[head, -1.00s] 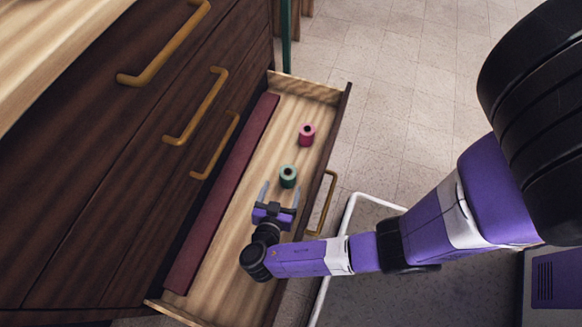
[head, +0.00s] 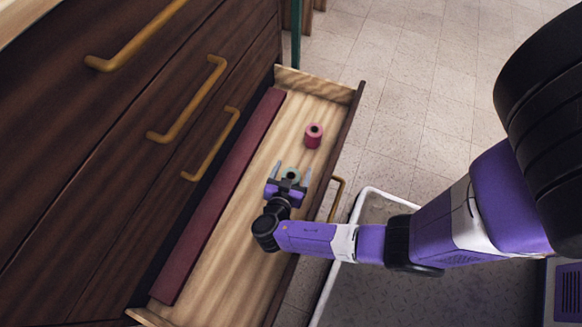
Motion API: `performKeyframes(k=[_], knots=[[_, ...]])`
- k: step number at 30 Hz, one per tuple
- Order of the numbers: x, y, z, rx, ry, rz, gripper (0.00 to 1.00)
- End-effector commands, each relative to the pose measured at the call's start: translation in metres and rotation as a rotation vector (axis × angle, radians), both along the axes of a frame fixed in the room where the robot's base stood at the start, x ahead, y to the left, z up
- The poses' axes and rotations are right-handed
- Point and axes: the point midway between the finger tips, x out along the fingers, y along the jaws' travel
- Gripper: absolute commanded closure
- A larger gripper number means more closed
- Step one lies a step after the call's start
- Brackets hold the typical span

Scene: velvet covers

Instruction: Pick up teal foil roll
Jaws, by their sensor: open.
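The teal foil roll (head: 291,174) stands upright on the floor of the open drawer, its top ring and dark core hole showing. My gripper (head: 291,172) is open, with one finger on the left side of the roll and the other on the right. The gripper's purple body hides the roll's lower part. I cannot tell whether the fingers touch it.
A pink roll (head: 313,136) stands farther back in the open drawer (head: 232,250). A long maroon bar (head: 222,190) lies along the drawer's left side. The cabinet front with brass handles (head: 190,98) rises at left.

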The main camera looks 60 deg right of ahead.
Motion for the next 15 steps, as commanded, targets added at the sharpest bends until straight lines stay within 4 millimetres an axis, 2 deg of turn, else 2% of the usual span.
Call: performKeyframes(k=[3,10,15], knots=[[0.0008,-0.0064,-0.0030,-0.001,0.001,0.000,0.20],[0.0010,-0.0071,-0.0023,0.000,0.001,0.000,0.22],[0.0008,-0.0070,-0.0024,0.000,0.001,0.000,0.56]])
